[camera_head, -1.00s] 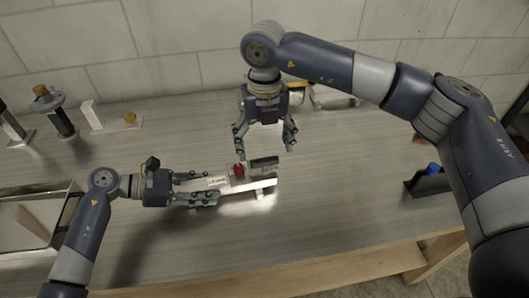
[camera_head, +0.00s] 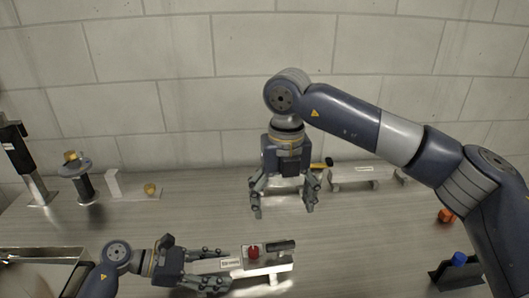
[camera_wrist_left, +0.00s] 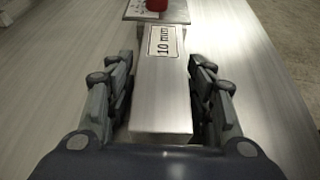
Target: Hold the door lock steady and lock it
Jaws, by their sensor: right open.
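The door lock is a pale metal block (camera_head: 232,264) with a printed label, a red knob (camera_head: 253,251) and a dark handle (camera_head: 280,246). It lies near the front of the bench. My left gripper (camera_head: 222,267) has its fingers on both sides of the block's left end. In the left wrist view the fingers (camera_wrist_left: 160,75) flank the labelled block (camera_wrist_left: 163,100) closely, and the red knob (camera_wrist_left: 157,5) is cut off at the top. My right gripper (camera_head: 284,211) is open and empty, pointing down, behind the lock and apart from it.
A light metal bracket (camera_head: 352,178) with a yellow-and-black piece (camera_head: 322,164) stands behind my right gripper. Dark fixtures (camera_head: 84,187) stand at the left.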

